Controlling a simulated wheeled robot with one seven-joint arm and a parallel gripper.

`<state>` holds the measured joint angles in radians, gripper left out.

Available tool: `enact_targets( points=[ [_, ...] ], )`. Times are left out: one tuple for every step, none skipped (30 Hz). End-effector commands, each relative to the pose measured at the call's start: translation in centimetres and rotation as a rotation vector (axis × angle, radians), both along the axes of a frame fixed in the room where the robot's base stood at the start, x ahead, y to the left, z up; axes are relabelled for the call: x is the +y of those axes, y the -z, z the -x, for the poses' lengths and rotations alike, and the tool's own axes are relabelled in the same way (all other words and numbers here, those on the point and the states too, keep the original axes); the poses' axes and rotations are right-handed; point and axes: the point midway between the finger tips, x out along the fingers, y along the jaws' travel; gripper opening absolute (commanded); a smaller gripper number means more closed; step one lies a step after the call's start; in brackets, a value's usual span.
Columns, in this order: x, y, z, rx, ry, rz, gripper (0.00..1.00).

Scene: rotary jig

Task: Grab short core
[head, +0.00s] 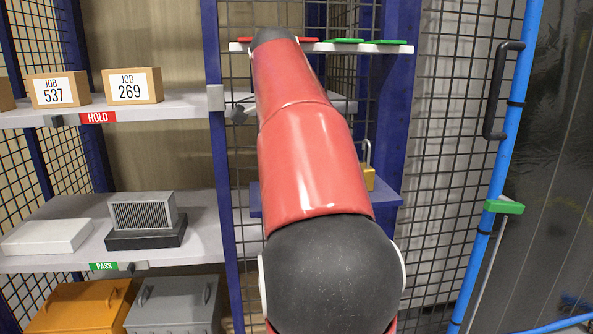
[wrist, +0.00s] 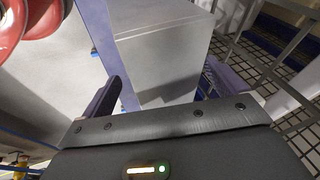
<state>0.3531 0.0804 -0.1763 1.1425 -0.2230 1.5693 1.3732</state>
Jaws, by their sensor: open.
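A grey finned block (head: 142,212) sits on a black base on the PASS shelf at left in the head view; it may be the short core, but no label confirms this. My gripper shows in the wrist view (wrist: 160,88), with its two dark fingers wide apart and nothing clasped. A large pale grey box-like shape (wrist: 165,50) lies beyond and between the fingers; I cannot tell what it is or how far away. In the head view my red arm reaches up and away, and the gripper is hidden.
A white flat box (head: 46,237) lies left of the finned block. Cartons (head: 133,86) stand on the HOLD shelf above. Orange (head: 84,305) and grey (head: 172,302) cases are below. A blue post (head: 219,150), mesh panels and a yellow padlock-like item (head: 368,177) are near my arm.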

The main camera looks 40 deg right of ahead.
Motion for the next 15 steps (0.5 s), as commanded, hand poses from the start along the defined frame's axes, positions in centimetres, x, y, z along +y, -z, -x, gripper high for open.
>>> enact_targets(
  points=[
    [0.01, 0.1, 0.01, 0.0, 0.0, 0.0, 0.97],
    [0.01, 0.15, 0.0, 0.0, 0.0, 0.0, 0.97],
    [0.0, 0.21, 0.01, 0.0, 0.0, 0.0, 0.97],
    [0.01, 0.26, 0.01, 0.0, 0.0, 0.0, 0.97],
    [0.01, 0.3, 0.01, 0.0, 0.0, 0.0, 0.97],
    [0.01, 0.35, 0.02, 0.0, 0.0, 0.0, 0.97],
    [0.01, 0.38, 0.01, 0.0, 0.0, 0.0, 0.97],
    [0.01, 0.39, 0.01, 0.0, 0.0, 0.0, 0.97],
    [0.01, 0.4, 0.01, 0.0, 0.0, 0.0, 0.97],
    [0.01, 0.4, 0.01, 0.0, 0.0, 0.0, 0.97],
    [0.01, 0.4, 0.01, 0.0, 0.0, 0.0, 0.97],
    [0.01, 0.4, 0.01, 0.0, 0.0, 0.0, 0.97],
    [0.01, 0.4, 0.01, 0.0, 0.0, 0.0, 0.97],
    [0.01, 0.39, 0.0, 0.0, 0.0, 0.0, 0.97],
    [0.01, 0.39, 0.0, 0.0, 0.0, 0.0, 0.97]
  ],
)
